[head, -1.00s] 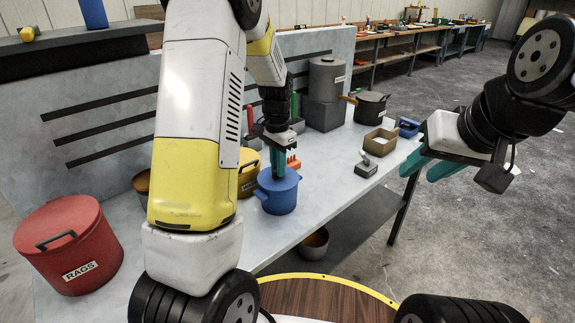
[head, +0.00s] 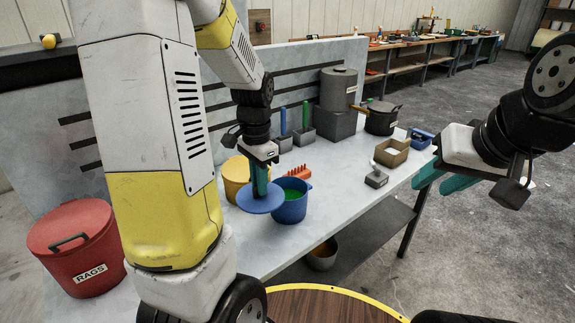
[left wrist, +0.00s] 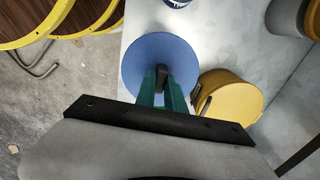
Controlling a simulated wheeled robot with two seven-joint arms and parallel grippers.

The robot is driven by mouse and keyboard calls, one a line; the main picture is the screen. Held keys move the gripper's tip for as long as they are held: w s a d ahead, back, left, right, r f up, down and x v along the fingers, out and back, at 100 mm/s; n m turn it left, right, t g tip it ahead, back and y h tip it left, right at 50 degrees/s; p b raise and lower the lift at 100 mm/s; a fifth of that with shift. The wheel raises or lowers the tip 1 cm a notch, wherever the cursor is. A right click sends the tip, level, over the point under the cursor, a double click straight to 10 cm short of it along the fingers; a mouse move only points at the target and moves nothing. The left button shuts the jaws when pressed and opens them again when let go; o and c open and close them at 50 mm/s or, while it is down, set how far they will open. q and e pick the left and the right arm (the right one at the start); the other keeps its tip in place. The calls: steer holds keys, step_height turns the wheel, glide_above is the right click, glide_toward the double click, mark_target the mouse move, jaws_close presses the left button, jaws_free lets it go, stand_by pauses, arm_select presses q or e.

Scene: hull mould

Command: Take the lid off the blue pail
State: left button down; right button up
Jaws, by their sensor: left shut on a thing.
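The blue pail (head: 291,208) stands on the grey table with its top uncovered, and green contents show inside. Its round blue lid (head: 258,202) is in my left gripper (head: 259,185), held just left of the pail and partly in front of the yellow pail. In the left wrist view the lid (left wrist: 152,62) lies flat below the green fingers (left wrist: 163,88), which are shut on its dark handle. My right gripper (head: 440,180) is to the right, past the table's edge, with its green fingers apart and nothing between them.
A yellow pail (head: 236,171) stands close behind the lid. A red rags bin (head: 88,262) is at the left. An orange rack (head: 299,171), a cardboard box (head: 397,150), a dark pot (head: 381,122) and a grey block (head: 376,179) stand further along. The table front between is clear.

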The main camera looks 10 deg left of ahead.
mark_target(252, 202)
arm_select(q)
steer(key=shift+s+a+r, duration=0.1)
steer(key=shift+s+a, duration=0.15)
steer(key=shift+s, duration=0.35)
steer(key=shift+s+a+r, duration=0.1)
steer(key=shift+s+a, duration=0.15)
steer(key=shift+s, duration=0.3)
steer(key=shift+s+a+r, duration=0.15)
steer(key=shift+s+r, duration=0.1)
steer(key=shift+s, duration=0.1)
steer(key=shift+r, duration=1.75)
steer(key=shift+f, duration=0.1)
